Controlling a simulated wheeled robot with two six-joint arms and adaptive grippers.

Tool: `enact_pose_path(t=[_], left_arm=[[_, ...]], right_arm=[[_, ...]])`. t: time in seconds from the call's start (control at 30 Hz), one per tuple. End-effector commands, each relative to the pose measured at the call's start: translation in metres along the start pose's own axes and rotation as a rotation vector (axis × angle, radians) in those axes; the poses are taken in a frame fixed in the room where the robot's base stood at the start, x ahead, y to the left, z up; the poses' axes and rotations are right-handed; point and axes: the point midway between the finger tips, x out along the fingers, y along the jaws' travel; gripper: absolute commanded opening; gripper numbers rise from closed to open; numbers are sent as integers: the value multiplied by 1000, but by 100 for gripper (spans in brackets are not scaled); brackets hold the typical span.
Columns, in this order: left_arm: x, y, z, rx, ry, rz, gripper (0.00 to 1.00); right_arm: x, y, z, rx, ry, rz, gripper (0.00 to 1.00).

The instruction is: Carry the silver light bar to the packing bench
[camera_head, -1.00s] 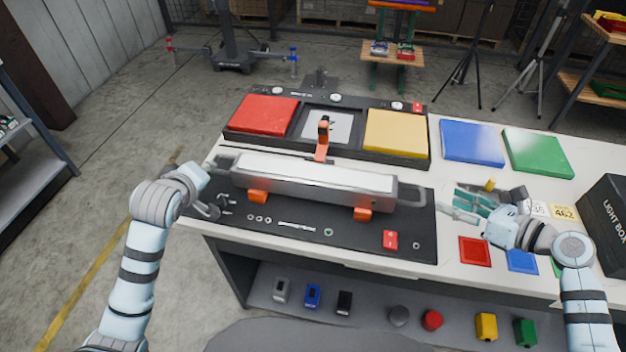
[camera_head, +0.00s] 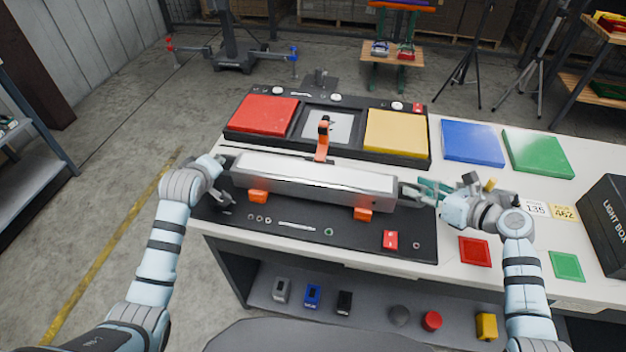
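The silver light bar (camera_head: 315,177) lies level on orange supports (camera_head: 258,196) on a black mat, with an orange clamp (camera_head: 323,140) standing at its back edge. My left gripper (camera_head: 224,184) is at the bar's left end, its fingers spread near the left handle. My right gripper (camera_head: 414,190) is at the bar's right end, its fingers apart and reaching over the right handle, which they partly hide. I cannot tell whether either gripper touches a handle. I cannot tell which surface is the packing bench.
The white table (camera_head: 350,257) holds red, yellow, blue (camera_head: 472,142) and green panels behind and right of the bar. A black light box (camera_head: 607,222) stands at the right edge. A small wooden-topped table (camera_head: 393,54) and tripods stand behind. Open floor lies left.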

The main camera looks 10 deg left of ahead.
Motion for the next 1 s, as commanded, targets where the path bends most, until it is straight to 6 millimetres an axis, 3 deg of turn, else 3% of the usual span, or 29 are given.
enact_pose_path(t=[0.03,0.1,0.17,0.67,1.0], left_arm=[[0,0,0,0,0,-1,10],[0,-1,0,0,0,-2,0],[0,-1,0,0,1,-2,0],[-2,1,-4,2,7,-1,0],[-25,23,-27,1,6,1,0]], right_arm=[[0,0,0,0,0,-1,20],[0,0,0,0,1,-1,9],[0,0,0,0,1,-2,0],[-2,-1,2,-3,0,-4,0],[-16,7,38,-3,-2,-4,0]])
